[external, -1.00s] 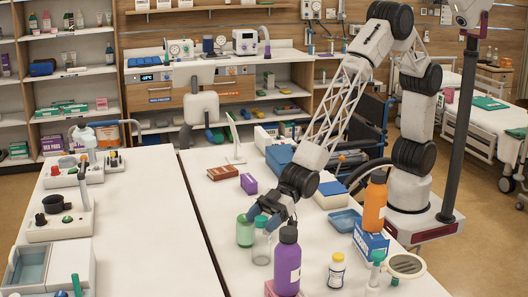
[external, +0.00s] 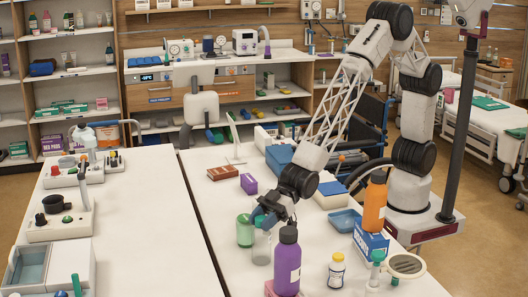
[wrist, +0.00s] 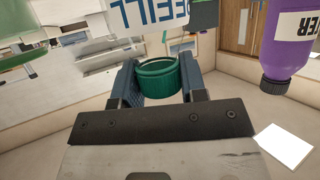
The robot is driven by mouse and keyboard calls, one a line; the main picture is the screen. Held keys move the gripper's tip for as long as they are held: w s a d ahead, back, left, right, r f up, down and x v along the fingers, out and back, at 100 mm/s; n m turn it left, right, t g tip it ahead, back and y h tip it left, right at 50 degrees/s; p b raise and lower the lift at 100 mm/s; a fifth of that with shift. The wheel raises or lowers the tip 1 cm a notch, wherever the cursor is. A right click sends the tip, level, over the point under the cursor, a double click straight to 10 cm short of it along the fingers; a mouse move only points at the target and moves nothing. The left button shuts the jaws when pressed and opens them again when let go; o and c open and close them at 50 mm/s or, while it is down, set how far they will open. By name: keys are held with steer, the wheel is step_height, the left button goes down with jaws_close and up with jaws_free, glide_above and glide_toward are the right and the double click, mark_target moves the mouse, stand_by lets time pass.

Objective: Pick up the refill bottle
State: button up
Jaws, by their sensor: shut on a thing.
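The refill bottle (external: 262,247) is clear and stands upright on the white table. Its green cap (wrist: 158,80) and a white label reading "REFILL" (wrist: 152,14) show in the wrist view, where the scene appears upside down. My gripper (external: 265,222) is over the bottle's top, its fingers (wrist: 158,88) shut on the cap from both sides. In the external view the fingers hide the cap, and I see no clear gap under the bottle.
A green bottle (external: 245,231) stands close at the left. A purple bottle (external: 286,265) stands close at the front right on a pink box. A small white bottle (external: 336,272), a blue tray (external: 346,221) and an orange bottle (external: 375,206) are farther right. Table space at left is clear.

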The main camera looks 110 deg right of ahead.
steer(key=shift+c, duration=0.8)
steer(key=shift+r, duration=0.15)
steer(key=shift+r, duration=1.4)
steer(key=shift+s+d+r, duration=0.1)
steer(key=shift+s+r, duration=0.1)
steer(key=shift+r, duration=0.1)
steer(key=s+d, duration=0.3)
steer(key=s, duration=0.4)
steer(key=s+d+r, duration=0.1)
steer(key=s+d, duration=0.2)
steer(key=s, duration=0.4)
steer(key=shift+d+r, duration=0.15)
steer(key=shift+d, duration=0.05)
